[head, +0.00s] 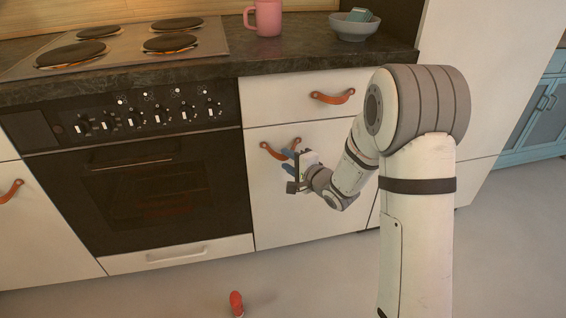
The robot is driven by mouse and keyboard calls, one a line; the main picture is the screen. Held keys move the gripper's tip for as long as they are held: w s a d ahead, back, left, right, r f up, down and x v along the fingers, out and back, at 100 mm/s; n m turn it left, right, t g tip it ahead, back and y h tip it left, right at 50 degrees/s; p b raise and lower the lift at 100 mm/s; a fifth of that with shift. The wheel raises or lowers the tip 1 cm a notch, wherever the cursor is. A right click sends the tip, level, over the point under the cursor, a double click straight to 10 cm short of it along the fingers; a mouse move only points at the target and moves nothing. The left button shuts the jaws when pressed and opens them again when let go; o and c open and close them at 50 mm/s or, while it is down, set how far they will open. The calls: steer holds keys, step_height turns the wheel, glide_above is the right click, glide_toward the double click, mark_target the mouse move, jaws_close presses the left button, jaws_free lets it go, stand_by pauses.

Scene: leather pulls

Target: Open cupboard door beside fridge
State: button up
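The white cupboard door (268,205) is below a drawer, between the oven and the part hidden behind my arm. It looks shut. Its orange-brown leather pull (268,152) is near the door's top and sags between two fixings. My gripper (287,161) is at the pull, with its blue fingers apart, one above the other. The fingers overlap the pull's right part in the picture. I cannot tell whether they touch it or have it between them. The tall white panel at the right (490,70) looks like the fridge.
The drawer above (290,88) has its own leather pull (332,97). The black oven (150,190) is at the left. A pink mug (267,18) and grey bowl (353,29) stand on the dark worktop. A small red object (236,302) lies on the otherwise clear floor.

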steer(key=shift+b+x, duration=0.3)
steer(key=shift+x, duration=1.15)
steer(key=shift+c, duration=0.4)
jaws_close()
